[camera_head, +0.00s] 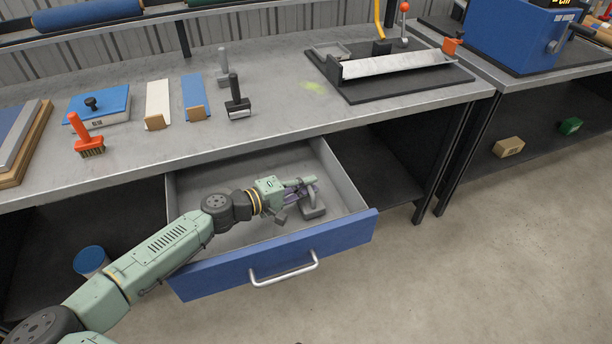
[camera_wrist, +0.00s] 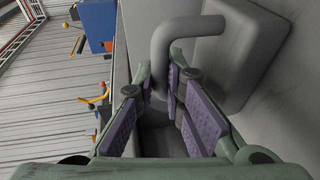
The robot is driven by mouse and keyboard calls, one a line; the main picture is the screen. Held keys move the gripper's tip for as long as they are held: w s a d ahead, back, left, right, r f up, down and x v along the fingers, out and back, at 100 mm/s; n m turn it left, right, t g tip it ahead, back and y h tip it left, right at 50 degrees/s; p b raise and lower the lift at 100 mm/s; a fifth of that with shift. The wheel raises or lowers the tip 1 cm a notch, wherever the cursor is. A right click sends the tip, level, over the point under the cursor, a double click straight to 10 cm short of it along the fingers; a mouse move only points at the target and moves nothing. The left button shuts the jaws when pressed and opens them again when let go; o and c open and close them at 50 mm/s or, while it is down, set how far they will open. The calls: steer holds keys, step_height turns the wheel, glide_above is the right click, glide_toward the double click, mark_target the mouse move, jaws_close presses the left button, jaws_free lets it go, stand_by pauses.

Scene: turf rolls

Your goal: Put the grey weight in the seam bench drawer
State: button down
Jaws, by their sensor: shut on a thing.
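The seam bench drawer (camera_head: 205,272) is pulled open under the bench and has a blue front with a light handle. My gripper (camera_head: 298,187) is inside the drawer, near its right side. The grey weight (camera_head: 314,212) is a block with a bent handle and sits low in the drawer. In the wrist view my gripper (camera_wrist: 172,100) has its purple pads closed around the handle of the grey weight (camera_wrist: 232,60). Whether the block touches the drawer floor I cannot tell for sure.
The bench top (camera_head: 290,110) above carries a red brush (camera_head: 86,138), a blue block (camera_head: 100,104), a black-handled roller (camera_head: 237,100) and a cutting jig (camera_head: 395,68). The left part of the drawer is empty. A blue tin (camera_head: 91,260) stands below left.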

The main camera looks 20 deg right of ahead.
steer(key=shift+r, duration=0.15)
steer(key=c, duration=2.1)
jaws_free()
steer(key=shift+f, duration=0.2)
steer(key=o, duration=0.4)
steer(key=shift+r, duration=0.1)
steer(key=b+v, duration=0.2)
steer(key=v, duration=0.5)
steer(key=shift+s+a, duration=0.1)
steer(key=shift+a, duration=0.2)
steer(key=shift+r, duration=0.1)
